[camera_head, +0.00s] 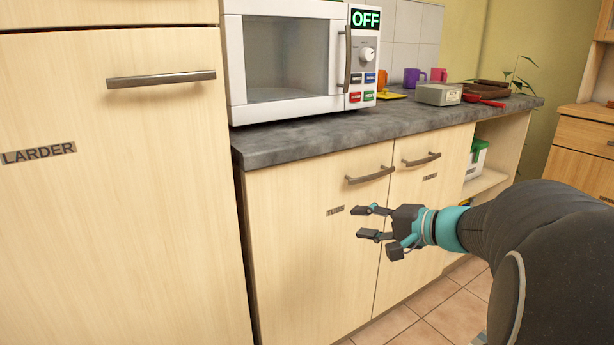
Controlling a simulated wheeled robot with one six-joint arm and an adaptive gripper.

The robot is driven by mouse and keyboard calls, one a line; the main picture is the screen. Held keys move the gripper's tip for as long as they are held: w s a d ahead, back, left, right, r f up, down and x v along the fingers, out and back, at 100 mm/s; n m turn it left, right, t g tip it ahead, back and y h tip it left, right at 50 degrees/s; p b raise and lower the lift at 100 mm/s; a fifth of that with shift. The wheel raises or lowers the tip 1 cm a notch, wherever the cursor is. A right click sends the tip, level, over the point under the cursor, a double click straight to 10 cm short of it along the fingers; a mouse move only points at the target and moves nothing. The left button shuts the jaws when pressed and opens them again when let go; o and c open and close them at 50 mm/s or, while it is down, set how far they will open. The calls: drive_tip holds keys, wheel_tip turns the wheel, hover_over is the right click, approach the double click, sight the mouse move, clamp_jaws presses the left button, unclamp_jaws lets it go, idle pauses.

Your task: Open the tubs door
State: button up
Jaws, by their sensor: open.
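The tubs door (300,260) is a pale wood cabinet door under the grey counter, and it is shut. A small label on it (335,211) seems to read TUBS. Its bar handle (370,175) is metal, near the door's top right corner. My gripper (362,222) is open and empty, with its fingers pointing left. In the picture it appears in front of the door, below the handle and just right of the label. It is apart from the handle; its exact distance from the door cannot be told.
A neighbouring cabinet door (415,225) with its own handle is shut on the right. The larder door (110,220) stands shut at left. A white microwave (290,55) reading OFF, a grey box (438,94) and mugs stand on the counter (300,140). Tiled floor shows below.

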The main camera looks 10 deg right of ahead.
sight(375, 177)
drive_tip(key=w+d+r+m+t+h, duration=0.1)
drive_tip(key=w+d+m+t, duration=0.15)
drive_tip(key=d, duration=0.45)
drive_tip(key=w+d+r+m+t+h, duration=0.1)
drive_tip(key=d+m+t, duration=0.15)
drive_tip(key=d, duration=0.45)
drive_tip(key=shift+n, duration=0.5)
drive_tip(key=x, duration=0.4)
drive_tip(key=p+x, duration=0.1)
drive_tip(key=x, duration=0.4)
drive_tip(key=p+x, duration=0.1)
drive_tip(key=x, duration=0.3)
drive_tip(key=shift+w+r, duration=0.3)
drive_tip(key=shift+w, duration=0.1)
clamp_jaws()
